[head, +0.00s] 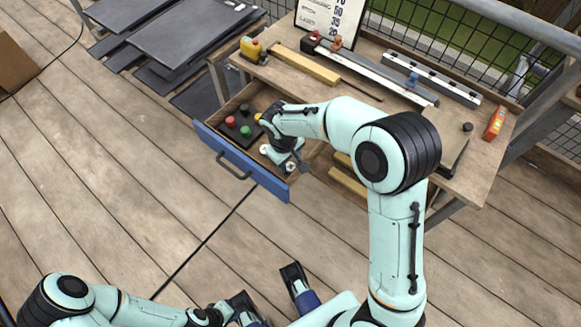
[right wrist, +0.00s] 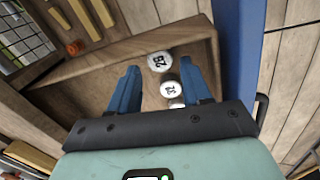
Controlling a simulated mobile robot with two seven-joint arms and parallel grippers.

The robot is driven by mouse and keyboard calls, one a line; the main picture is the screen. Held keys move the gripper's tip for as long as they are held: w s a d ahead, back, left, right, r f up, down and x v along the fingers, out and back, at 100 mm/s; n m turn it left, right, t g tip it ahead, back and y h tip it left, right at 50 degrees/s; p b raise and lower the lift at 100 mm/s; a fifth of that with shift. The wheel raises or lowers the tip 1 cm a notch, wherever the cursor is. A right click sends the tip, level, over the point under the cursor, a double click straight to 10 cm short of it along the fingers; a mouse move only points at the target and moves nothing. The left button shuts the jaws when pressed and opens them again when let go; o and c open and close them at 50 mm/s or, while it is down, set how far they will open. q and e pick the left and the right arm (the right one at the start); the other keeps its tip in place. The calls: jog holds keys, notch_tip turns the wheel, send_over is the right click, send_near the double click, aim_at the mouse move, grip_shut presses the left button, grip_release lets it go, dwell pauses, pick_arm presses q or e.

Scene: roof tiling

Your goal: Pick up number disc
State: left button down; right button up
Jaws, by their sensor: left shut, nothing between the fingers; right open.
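White number discs with black digits lie in the open drawer. In the right wrist view, one disc (right wrist: 160,61) lies between the fingertips and a second disc (right wrist: 170,89) lies closer in; a third is mostly hidden by the gripper body. The head view shows a white disc (head: 264,149) beside my right gripper (head: 287,166), which points down into the drawer. The right gripper (right wrist: 161,69) is open, with a blue finger on each side of the discs; contact cannot be told. My left gripper (head: 244,306) is shut and empty, low in the head view, away from the drawer.
The drawer's blue front (head: 272,182) stands out from the wooden workbench (head: 375,105). A dark tray (head: 236,137) with red, green and black knobs lies in the drawer's left part. A yellow tape measure (head: 251,48) sits on the bench. Dark sheets (head: 185,35) lie behind left.

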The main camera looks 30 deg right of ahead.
aim_at(290, 166)
jog(key=f, duration=0.3)
jog(key=shift+w+d+f, duration=0.1)
jog(key=shift+d+f, duration=0.1)
jog(key=c, duration=0.8)
jog(key=shift+r, duration=0.2)
